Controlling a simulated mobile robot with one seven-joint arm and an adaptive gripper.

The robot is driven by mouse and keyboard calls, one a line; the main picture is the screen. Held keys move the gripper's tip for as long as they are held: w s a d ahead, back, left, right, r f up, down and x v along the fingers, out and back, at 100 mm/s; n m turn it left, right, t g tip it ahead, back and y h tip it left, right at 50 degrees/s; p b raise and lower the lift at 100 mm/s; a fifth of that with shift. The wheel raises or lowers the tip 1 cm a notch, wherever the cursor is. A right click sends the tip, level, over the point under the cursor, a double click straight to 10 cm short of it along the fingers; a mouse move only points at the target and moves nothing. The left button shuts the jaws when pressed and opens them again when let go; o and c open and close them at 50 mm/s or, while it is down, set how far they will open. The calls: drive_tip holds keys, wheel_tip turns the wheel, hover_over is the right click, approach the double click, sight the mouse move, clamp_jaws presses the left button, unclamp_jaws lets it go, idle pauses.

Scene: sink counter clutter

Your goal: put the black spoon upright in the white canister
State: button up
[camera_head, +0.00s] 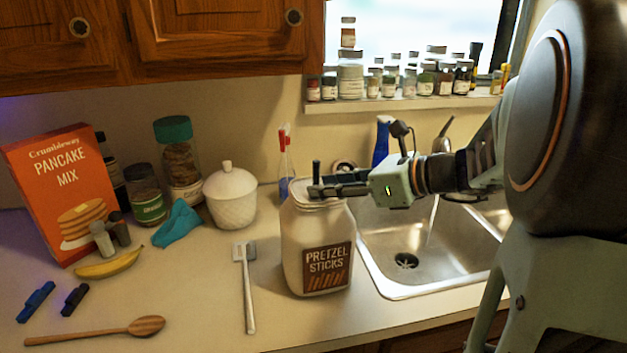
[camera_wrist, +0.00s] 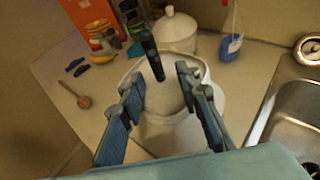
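The white canister (camera_head: 300,258), labelled "Pretzel Sticks", stands upright and open on the counter left of the sink. Its round mouth also shows in the wrist view (camera_wrist: 196,118). The black spoon (camera_head: 316,168) shows only as a dark handle rising from the mouth, nearly upright. In the wrist view the spoon (camera_wrist: 152,57) leans slightly, its lower end going into the mouth; its bowl is hidden. My gripper (camera_head: 318,190) is at the canister's mouth. In the wrist view my gripper (camera_wrist: 159,78) has its fingers wide apart on either side of the spoon, with gaps showing.
A lidded white jar (camera_head: 230,197) stands behind left. A grey brush-like utensil (camera_head: 247,290) and a wooden spoon (camera_head: 110,331) lie on the counter. A banana (camera_head: 108,264) and pancake box (camera_head: 62,190) are farther left. The sink (camera_head: 420,245) is close on the right.

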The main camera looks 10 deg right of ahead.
drive_tip(key=v, duration=1.2)
idle(0.5)
